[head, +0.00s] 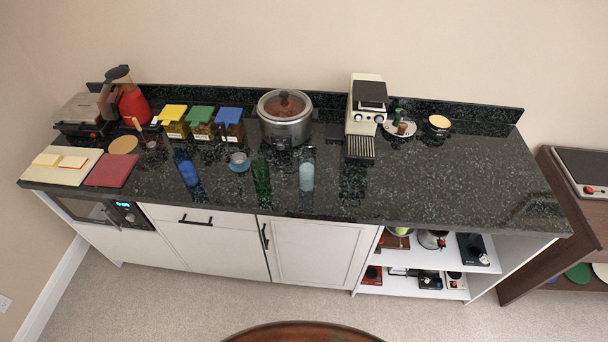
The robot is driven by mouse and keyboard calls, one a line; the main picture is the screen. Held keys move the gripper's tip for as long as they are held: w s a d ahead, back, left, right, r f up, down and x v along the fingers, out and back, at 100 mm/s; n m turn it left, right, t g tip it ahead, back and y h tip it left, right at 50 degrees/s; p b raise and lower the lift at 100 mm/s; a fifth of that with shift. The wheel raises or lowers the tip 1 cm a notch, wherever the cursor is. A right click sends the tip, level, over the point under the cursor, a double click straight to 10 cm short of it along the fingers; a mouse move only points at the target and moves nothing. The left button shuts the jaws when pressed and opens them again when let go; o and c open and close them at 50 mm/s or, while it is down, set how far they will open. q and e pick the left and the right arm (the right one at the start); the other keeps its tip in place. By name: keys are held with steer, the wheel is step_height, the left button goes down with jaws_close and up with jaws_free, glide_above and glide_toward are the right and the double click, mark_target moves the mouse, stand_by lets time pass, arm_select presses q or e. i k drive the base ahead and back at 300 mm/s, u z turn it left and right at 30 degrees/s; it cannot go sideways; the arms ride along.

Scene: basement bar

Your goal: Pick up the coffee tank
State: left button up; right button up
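Neither of my grippers is in the head view.
A steel slow cooker (285,118) and jars with yellow (173,113), green and blue lids stand along the back. Blue (187,170), green (261,178) and clear glassware stands near the front edge. A round brown top (300,332) shows at the bottom.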

mark_target(307, 155)
steer(key=k, duration=0.45)
steer(key=u, duration=1.2)
steer(key=i, duration=1.05)
steer(key=z, duration=0.7)
